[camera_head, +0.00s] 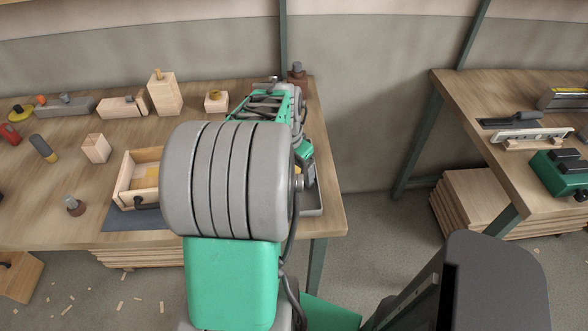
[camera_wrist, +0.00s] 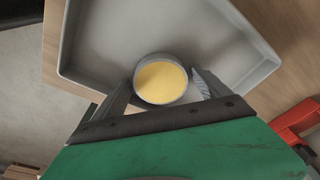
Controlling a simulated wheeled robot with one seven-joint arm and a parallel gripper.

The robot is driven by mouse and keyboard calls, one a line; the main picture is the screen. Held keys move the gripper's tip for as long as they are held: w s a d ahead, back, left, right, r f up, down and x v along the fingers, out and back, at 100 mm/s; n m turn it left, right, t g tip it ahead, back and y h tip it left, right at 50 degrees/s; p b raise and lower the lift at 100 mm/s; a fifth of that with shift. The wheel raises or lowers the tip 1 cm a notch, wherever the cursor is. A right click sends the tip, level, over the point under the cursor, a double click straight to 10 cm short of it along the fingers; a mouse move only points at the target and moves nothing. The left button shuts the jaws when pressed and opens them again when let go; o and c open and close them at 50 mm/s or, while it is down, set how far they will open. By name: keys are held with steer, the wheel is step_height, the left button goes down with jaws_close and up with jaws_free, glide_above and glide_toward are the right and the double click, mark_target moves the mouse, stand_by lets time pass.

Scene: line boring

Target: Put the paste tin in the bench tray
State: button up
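The paste tin (camera_wrist: 160,80) is a small round grey tin with yellow paste showing in its open top. In the wrist view it sits between the two fingertips of my gripper (camera_wrist: 162,84), which appear to touch its sides. The bench tray (camera_wrist: 105,45) is a shallow grey tray with raised walls, and the tin is over its floor near one wall. I cannot tell whether the tin rests on the floor. In the head view my arm hides the tin and most of the tray; a grey tray edge (camera_head: 313,208) shows at its right.
An open wooden box (camera_head: 125,178) stands on the workbench (camera_head: 35,220) left of my arm. Wooden blocks (camera_head: 164,93) and small tools stand behind and left. A red object (camera_wrist: 295,122) lies beside the tray in the wrist view. A second bench (camera_head: 465,90) is at right.

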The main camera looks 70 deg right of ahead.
steer(key=shift+o, duration=0.4)
steer(key=shift+r, duration=0.5)
step_height(320, 180, up, 11)
steer(key=a, duration=0.2)
steer(key=w+a+n+t, duration=0.2)
steer(key=w+a+n, duration=0.8)
steer(key=w+a, duration=0.55)
steer(key=w+a+f+n+t+y, duration=0.1)
steer(key=a+f+n, duration=0.1)
steer(key=a+n, duration=0.4)
steer(key=w+a+f+n+t, duration=0.1)
steer(key=a+n, duration=0.4)
steer(key=a, duration=1)
steer(key=shift+w+a+f+n+y, duration=0.3)
steer(key=shift+a+f+n+y, duration=0.1)
steer(key=shift+f, duration=0.1)
steer(key=shift+d, duration=0.1)
